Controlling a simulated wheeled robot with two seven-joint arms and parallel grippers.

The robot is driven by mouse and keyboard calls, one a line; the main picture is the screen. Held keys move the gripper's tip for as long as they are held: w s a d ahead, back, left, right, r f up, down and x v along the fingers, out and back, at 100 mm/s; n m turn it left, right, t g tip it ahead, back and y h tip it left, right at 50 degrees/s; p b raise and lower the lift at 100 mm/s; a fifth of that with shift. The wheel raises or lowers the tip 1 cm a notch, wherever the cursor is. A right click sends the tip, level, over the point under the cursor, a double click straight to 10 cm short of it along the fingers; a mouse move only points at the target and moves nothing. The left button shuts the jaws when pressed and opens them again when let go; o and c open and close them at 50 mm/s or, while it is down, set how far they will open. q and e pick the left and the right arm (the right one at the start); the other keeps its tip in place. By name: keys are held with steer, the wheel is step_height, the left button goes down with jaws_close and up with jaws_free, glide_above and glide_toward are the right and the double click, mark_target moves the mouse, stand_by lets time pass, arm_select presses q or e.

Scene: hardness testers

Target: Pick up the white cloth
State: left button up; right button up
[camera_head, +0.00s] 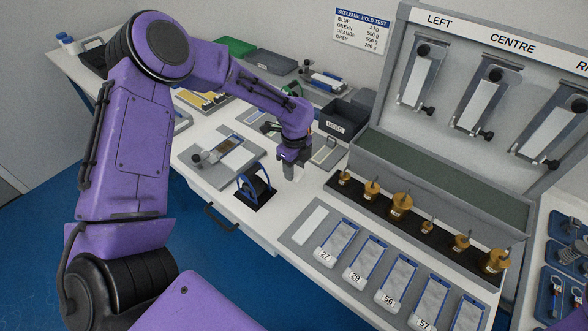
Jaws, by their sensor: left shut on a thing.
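My left gripper (291,171) points down over the white worktop, right of the small dark stand with blue sides. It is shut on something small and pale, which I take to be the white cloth. The fingers and the pale worktop hide most of it, so its shape and whether it touches the worktop cannot be told. My right gripper is out of the picture.
A blue-sided stand (254,187) is close left of the gripper. A grey tray of numbered sample panels (338,240) lies in front, and brass weights (401,206) stand in a row to the right. A dark bin (344,121) is behind.

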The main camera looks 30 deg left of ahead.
arm_select(q)
steer(key=shift+r, duration=0.4)
steer(key=s+d+r+b, duration=0.2)
steer(key=s+d+r, duration=0.7)
steer(key=r, duration=0.3)
steer(key=shift+s+d, duration=0.15)
steer(key=shift+s, duration=0.65)
